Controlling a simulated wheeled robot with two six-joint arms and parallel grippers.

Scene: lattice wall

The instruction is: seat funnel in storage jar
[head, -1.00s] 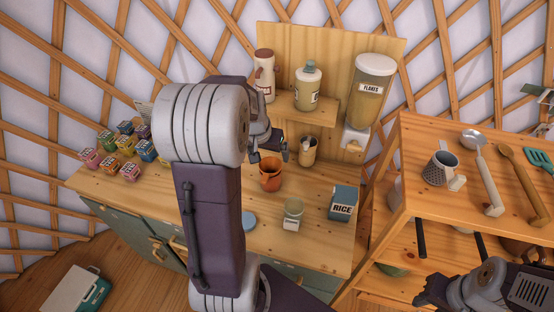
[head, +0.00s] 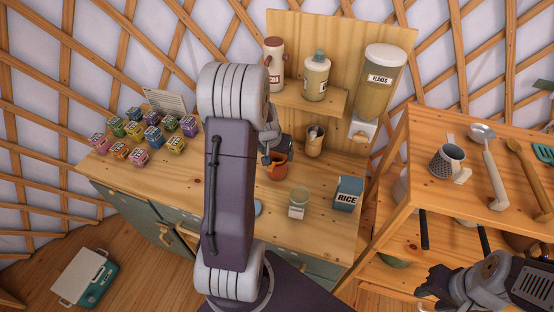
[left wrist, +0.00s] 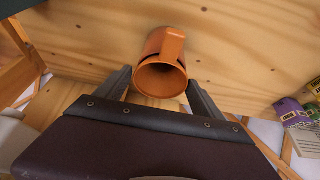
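The orange funnel (head: 279,168) stands on the wooden counter, partly hidden behind my left gripper. In the left wrist view the funnel (left wrist: 160,78) shows its round, wide mouth and a strip-like handle. My left gripper (head: 268,155) is at the funnel; in the left wrist view its two fingers are spread, one on each side of the funnel, with gaps visible. The storage jar (head: 298,203), clear with a pale label, stands upright on the counter in front and to the right of the funnel. My right gripper (head: 436,287) is at the lower right, far from both; its finger opening is unclear.
A blue disc (head: 258,208) lies left of the jar, partly behind my left arm. A RICE box (head: 348,193) stands right of the jar. A utensil holder (head: 314,142) is behind. Several small colourful boxes (head: 138,156) fill the counter's left. A rack (head: 425,190) stands at right.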

